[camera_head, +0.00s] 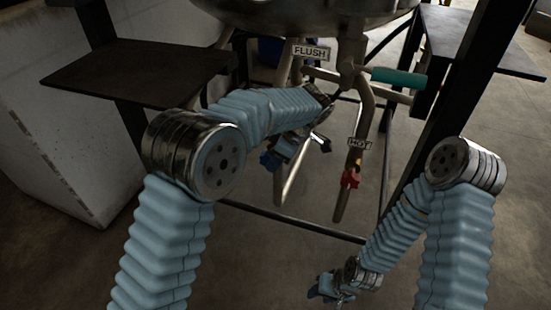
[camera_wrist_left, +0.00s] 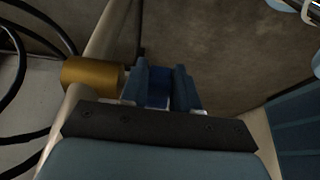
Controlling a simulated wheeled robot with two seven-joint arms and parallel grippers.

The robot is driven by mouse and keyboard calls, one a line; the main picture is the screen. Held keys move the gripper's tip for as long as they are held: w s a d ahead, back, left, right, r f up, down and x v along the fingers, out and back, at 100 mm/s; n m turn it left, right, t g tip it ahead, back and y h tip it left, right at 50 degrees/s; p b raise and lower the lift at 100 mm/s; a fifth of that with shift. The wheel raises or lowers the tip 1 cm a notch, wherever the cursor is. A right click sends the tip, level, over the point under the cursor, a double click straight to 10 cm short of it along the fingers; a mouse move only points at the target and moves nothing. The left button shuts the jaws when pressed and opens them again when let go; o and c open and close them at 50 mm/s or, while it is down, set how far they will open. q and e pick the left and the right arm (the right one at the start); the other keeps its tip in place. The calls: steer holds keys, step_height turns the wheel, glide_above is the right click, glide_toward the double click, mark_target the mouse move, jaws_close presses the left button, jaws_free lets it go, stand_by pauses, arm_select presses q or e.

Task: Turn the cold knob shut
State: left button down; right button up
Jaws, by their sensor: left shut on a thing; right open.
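In the left wrist view the dark blue fingers of my left gripper (camera_wrist_left: 160,78) are shut on a blue knob (camera_wrist_left: 156,94), which shows between them. It appears to be the cold knob; its label is not in sight. A pale pipe (camera_wrist_left: 108,35) with a brass fitting (camera_wrist_left: 92,74) runs beside the fingers. In the head view my left gripper (camera_head: 270,159) is below the vessel, left of the HOT label, and my arm hides most of the knob. My right gripper (camera_head: 327,288) is low at the bottom, open and apart from the pipes.
A red knob (camera_head: 349,179) sits on the pipe under the HOT label (camera_head: 360,143). A FLUSH sign (camera_head: 311,52) and a teal-handled lever (camera_head: 399,77) are higher up. Dark shelves (camera_head: 130,72) and frame posts flank the metal vessel (camera_head: 300,12). Floor is clear lower right of centre.

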arm_select(q)
steer(key=shift+f+t+y+b, duration=0.2)
steer(key=shift+t+y+b, duration=0.25)
steer(key=shift+y, duration=0.55)
steer(key=c, duration=0.9)
jaws_free()
steer(key=shift+d, duration=0.1)
steer(key=v, duration=0.7)
steer(key=shift+d+r+p, duration=0.15)
steer(key=shift+d+p, duration=0.05)
steer(key=shift+p, duration=0.1)
